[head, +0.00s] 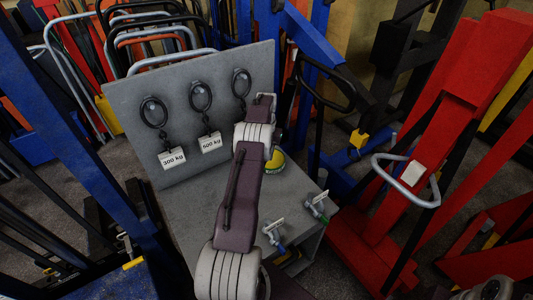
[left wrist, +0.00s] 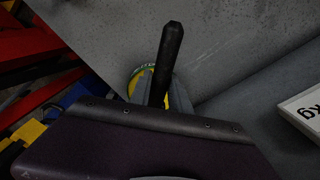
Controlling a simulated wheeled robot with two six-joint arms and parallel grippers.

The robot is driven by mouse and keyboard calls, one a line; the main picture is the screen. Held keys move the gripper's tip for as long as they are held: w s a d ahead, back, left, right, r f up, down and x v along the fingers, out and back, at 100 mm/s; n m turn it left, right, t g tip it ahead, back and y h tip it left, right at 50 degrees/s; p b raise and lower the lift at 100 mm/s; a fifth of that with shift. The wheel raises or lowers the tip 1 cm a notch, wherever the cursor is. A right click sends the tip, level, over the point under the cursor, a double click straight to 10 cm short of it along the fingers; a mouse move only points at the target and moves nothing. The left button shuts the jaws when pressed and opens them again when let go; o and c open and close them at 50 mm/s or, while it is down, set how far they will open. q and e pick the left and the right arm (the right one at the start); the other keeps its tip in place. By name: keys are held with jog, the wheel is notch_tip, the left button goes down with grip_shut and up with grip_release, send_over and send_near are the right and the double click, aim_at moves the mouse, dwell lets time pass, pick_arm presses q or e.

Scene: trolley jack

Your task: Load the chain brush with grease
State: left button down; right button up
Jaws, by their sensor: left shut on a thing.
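The black handle (left wrist: 168,60) of what looks like the chain brush stands up between the grey fingers of my left gripper (left wrist: 168,98) in the left wrist view. The gripper is shut on it. The brush's lower end is hidden behind the gripper and my purple wrist link. A round yellow-and-green tin (left wrist: 138,83), probably the grease, is partly visible just behind the fingers. In the head view, the tin (head: 275,161) is on the grey bench, partly covered by my left arm. My left gripper is mostly hidden there beyond the wrist. My right gripper is not visible.
The grey bench (head: 185,205) has an upright back panel (head: 130,105) with hanging rings and weight tags (head: 171,157). A blue-handled fitting (head: 273,236) and a green-handled fitting (head: 317,207) are at its right edge. A red jack (head: 410,160) and blue frames stand close around.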

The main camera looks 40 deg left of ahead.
pick_arm(q)
notch_tip(320, 180, down, 5)
jog(key=b, duration=0.2)
jog(key=shift+b, duration=0.4)
jog(key=shift+f, duration=0.35)
jog(key=shift+f+b, duration=0.6)
jog(key=shift+f, duration=0.05)
dwell(0.9)
notch_tip(320, 180, up, 7)
jog(key=p, duration=0.5)
jog(key=shift+r, duration=0.1)
dwell(0.4)
